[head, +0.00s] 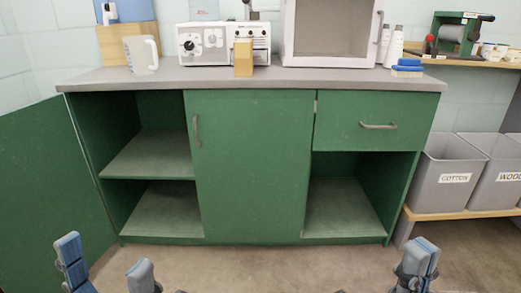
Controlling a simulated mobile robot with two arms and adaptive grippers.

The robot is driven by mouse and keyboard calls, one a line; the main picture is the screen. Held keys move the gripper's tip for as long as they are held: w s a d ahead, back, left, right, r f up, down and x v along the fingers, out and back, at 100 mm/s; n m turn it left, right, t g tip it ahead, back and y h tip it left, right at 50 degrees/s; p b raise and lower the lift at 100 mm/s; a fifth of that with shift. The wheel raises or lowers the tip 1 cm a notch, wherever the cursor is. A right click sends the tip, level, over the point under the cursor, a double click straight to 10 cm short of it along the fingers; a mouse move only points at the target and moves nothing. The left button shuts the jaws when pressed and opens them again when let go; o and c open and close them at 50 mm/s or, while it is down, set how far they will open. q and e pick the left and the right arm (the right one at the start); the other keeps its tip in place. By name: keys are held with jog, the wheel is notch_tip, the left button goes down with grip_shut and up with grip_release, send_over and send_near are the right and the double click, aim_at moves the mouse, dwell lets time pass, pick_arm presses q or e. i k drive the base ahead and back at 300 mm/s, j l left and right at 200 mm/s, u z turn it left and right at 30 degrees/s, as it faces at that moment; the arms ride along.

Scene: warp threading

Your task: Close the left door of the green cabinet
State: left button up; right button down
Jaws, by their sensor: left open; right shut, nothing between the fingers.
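The green cabinet (380,167) stands ahead under a grey top. Its left compartment is uncovered, with a shelf (150,153) and floor showing. A green panel (45,190), which appears to be the left door, stands swung outward from the cabinet's left edge and runs out of the picture; no handle shows on it. The middle door (255,165) is closed, with a vertical handle (196,130) at its left side. My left gripper (105,268) is open and empty at the bottom left, apart from the panel. My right gripper (418,262) is shut and empty at the bottom right.
A closed drawer (367,121) sits above an open right compartment. Grey bins (450,170) stand at the right on a low wooden shelf. A jug (141,55), a white device (222,44) and a white box (332,35) stand on top. The floor in front is clear.

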aim_at(48, 191)
jog(key=j, duration=0.7)
jog(key=i+j+u, duration=0.1)
jog(key=j, duration=1.25)
jog(key=i+u, duration=0.05)
